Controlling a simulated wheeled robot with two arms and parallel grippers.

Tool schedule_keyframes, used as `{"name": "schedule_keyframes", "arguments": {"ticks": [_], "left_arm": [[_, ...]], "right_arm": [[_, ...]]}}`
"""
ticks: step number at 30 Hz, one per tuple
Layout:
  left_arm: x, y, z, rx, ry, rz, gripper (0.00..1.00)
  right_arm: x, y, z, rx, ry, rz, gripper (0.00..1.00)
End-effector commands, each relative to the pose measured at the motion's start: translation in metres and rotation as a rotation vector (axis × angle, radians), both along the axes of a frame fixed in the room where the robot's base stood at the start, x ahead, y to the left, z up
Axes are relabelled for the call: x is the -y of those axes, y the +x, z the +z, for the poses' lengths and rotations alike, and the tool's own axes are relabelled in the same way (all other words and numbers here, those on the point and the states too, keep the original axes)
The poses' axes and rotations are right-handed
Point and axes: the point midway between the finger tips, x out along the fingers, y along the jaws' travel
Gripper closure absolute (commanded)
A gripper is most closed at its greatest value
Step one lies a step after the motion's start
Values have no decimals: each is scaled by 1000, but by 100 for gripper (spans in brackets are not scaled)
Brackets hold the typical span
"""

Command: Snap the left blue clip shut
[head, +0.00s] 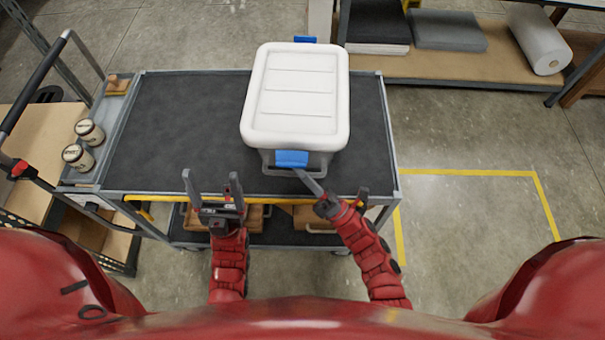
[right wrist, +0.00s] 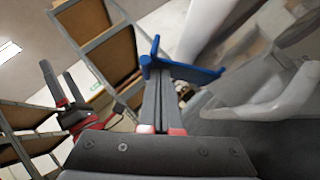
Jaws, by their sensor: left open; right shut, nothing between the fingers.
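A grey box with a white lid (head: 296,95) stands on the cart. One blue clip (head: 291,158) is on its near side and another blue clip (head: 305,39) is on its far side. The near clip also shows in the right wrist view (right wrist: 190,69), apparently angled out from the box. My right gripper (head: 303,173) is shut and empty, its tips just under the near clip; whether they touch is unclear. In the right wrist view its fingers (right wrist: 155,85) overlap the clip. My left gripper (head: 210,174) is open and empty, left of the box, over the cart's near edge.
The cart's dark top (head: 180,130) is bare left of the box. Two labelled jars (head: 83,144) stand at its left end. Brown objects lie on the lower shelf. A shelf with a white roll (head: 537,40) is behind at the right.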

Motion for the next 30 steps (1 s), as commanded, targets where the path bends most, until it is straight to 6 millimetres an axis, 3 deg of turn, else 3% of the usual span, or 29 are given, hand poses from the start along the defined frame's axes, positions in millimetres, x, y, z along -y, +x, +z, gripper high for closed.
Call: {"name": "schedule_keyframes", "arguments": {"ticks": [5, 15, 22, 30], "left_arm": [[1, 0, -29, -1, 2, -2, 19], [1, 0, -78, -1, 2, -3, 19], [1, 0, -98, -1, 3, -4, 19], [1, 0, -104, -1, 3, -4, 19]], "right_arm": [[-1, 0, -7, -26, -3, 1, 100], [-1, 2, -1, -112, 3, 4, 100], [-1, 6, 5, -180, 6, 2, 100], [0, 11, 14, -281, 10, 0, 100]]}}
